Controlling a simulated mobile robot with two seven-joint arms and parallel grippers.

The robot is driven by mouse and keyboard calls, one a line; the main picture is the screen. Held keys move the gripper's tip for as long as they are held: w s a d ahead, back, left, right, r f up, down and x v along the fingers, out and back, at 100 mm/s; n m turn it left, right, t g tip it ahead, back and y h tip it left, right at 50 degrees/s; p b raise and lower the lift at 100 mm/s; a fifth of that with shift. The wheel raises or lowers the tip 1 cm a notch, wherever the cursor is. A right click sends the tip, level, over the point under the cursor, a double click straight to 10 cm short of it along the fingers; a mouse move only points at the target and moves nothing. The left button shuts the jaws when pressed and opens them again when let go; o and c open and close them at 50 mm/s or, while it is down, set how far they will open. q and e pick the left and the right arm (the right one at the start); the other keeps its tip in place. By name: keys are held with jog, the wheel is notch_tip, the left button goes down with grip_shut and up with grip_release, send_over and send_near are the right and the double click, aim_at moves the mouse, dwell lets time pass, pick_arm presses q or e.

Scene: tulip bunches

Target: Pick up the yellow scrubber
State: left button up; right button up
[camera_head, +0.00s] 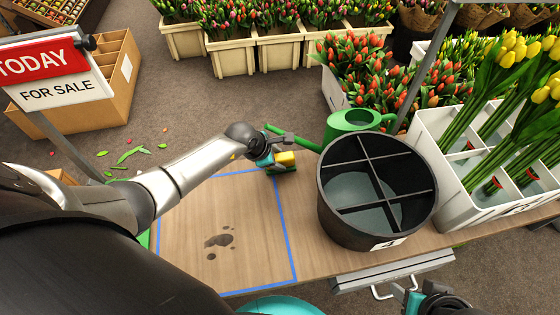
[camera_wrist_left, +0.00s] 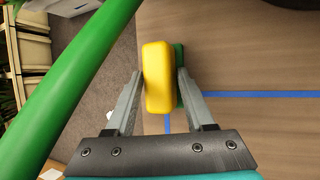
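The yellow scrubber (camera_head: 286,158), a yellow block with a green side, is at the far edge of the wooden table (camera_head: 190,225), near the blue tape outline. In the left wrist view the yellow scrubber (camera_wrist_left: 158,78) lies between the two fingers of my left gripper (camera_wrist_left: 160,85). One finger is close against its yellow side, the other beside its green side. I cannot tell whether they press on it. In the head view my left gripper (camera_head: 270,150) reaches it from the left. At the bottom right is part of my right arm; its fingers are not clear.
A green watering can (camera_head: 352,122) stands behind the black divided bucket (camera_head: 415,212); its spout passes close to my left gripper. A white crate of yellow tulips (camera_head: 455,185) is at the right. Dark wet spots (camera_head: 220,240) mark the otherwise clear taped area.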

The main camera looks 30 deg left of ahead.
pick_arm(q)
jog(key=c, duration=0.7)
jog(key=shift+s+f, duration=0.1)
grip_shut()
jog(key=shift+a, duration=0.1)
